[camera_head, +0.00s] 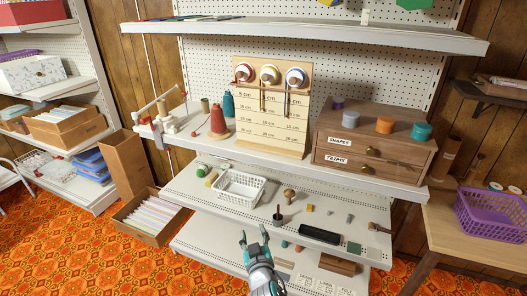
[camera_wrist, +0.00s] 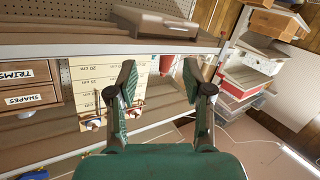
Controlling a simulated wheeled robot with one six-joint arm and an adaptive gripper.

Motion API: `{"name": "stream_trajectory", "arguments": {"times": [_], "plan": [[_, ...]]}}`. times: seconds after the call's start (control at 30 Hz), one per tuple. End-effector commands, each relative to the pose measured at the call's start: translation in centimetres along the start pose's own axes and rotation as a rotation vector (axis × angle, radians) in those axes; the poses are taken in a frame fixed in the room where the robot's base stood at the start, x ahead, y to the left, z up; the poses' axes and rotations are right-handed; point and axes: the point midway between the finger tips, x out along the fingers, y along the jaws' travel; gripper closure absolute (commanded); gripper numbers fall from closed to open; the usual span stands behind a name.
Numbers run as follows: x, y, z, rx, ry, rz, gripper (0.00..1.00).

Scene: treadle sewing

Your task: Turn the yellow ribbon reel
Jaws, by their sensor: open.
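The yellow ribbon reel (camera_head: 268,74) is the middle one of three reels along the top of an upright wooden board (camera_head: 297,125) marked with lengths in cm. A red reel (camera_head: 243,73) is to its left and a blue reel (camera_head: 295,77) to its right. My gripper (camera_head: 252,237) is open and empty, well below and in front of the board, by the lower shelves. The wrist view (camera_wrist: 160,75) shows both fingers apart, with the board (camera_wrist: 97,78) inverted beyond them. Reels show small there, partly behind the left finger; I cannot tell which is yellow.
A wooden drawer box (camera_head: 372,141) labelled SHAPES and TRIMS stands right of the board. Red (camera_head: 218,122) and teal (camera_head: 228,105) cones stand at its left. A shelf (camera_head: 300,34) overhangs above. A white basket (camera_head: 239,187) and small items lie on the shelf below.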

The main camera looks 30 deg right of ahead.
Motion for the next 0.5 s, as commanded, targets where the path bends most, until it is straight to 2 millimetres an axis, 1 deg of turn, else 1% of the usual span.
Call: {"name": "stream_trajectory", "arguments": {"times": [0.03,0.17,0.2,0.27,0.3,0.37,0.5], "plan": [[1.6,0.3,-2.0,0.007,0.011,0.027,0.49],[5.0,1.2,-6.4,0.023,0.021,0.097,0.49],[5.9,1.6,-7.8,0.031,0.024,0.12,0.49],[7.2,2.2,-10.1,0.041,0.029,0.154,0.49],[8.0,2.6,-11.6,0.05,0.033,0.177,0.49],[9.1,3.3,-14.0,0.064,0.039,0.213,0.49],[11.1,5.1,-19.7,0.103,0.052,0.296,0.49]]}}
